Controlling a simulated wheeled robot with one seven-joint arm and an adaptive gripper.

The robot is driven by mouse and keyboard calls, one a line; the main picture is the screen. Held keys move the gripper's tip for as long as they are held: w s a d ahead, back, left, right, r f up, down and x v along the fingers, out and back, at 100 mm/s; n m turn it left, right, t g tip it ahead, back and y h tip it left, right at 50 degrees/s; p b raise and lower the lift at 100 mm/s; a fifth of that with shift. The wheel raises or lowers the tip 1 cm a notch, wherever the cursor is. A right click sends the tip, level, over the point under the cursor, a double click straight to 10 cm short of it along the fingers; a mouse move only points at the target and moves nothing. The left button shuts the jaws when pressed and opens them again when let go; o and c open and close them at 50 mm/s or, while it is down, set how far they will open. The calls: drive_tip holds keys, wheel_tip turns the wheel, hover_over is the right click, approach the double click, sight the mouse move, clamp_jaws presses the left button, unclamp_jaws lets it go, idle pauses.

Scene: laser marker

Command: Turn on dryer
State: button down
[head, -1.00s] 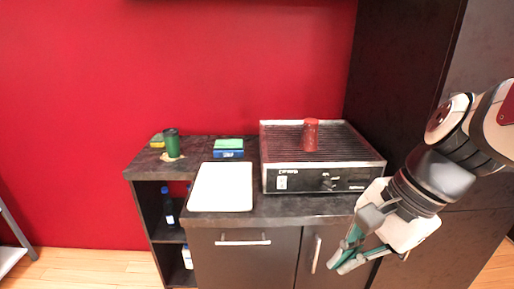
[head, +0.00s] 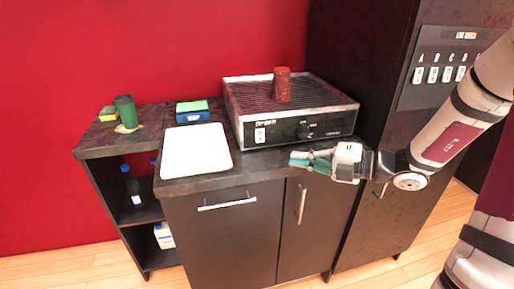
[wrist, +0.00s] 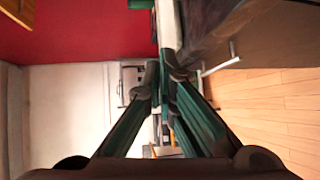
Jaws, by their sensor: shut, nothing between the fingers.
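The dryer (head: 290,103) is a box with a ribbed dark top and a black front panel, at the back right of the counter in the head view. Its front carries a white switch (head: 260,135) at left and a dark round knob (head: 304,131) near the middle. A red cup-like object (head: 282,84) stands on its top. My gripper (head: 293,159) is shut and empty, pointing left in front of and just below the dryer's panel, apart from the switch and knob. In the wrist view its green fingers (wrist: 165,72) meet; I cannot make out the switch there.
A white tray (head: 196,150) lies left of the dryer on the dark counter (head: 197,184). A tall dark cabinet (head: 375,55) with a labelled switch panel (head: 440,70) rises at right.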

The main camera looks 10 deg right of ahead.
sight(260, 136)
drive_tip(key=d+m, duration=0.1)
drive_tip(key=w+d+f+m+t, duration=0.1)
drive_tip(key=shift+w+m+t, duration=0.15)
drive_tip(key=shift+m+t, duration=0.15)
drive_tip(key=shift+m, duration=0.1)
drive_tip(key=shift+a, duration=0.1)
drive_tip(key=b+x, duration=0.2)
drive_tip(key=x, duration=0.7)
drive_tip(key=shift+f, duration=0.15)
drive_tip(key=w, duration=0.2)
drive_tip(key=w+b, duration=0.1)
drive_tip(key=shift+w+a+f, duration=0.25)
drive_tip(key=shift+a, duration=0.05)
drive_tip(key=shift+w, duration=0.6)
drive_tip(key=shift+w+f, duration=0.1)
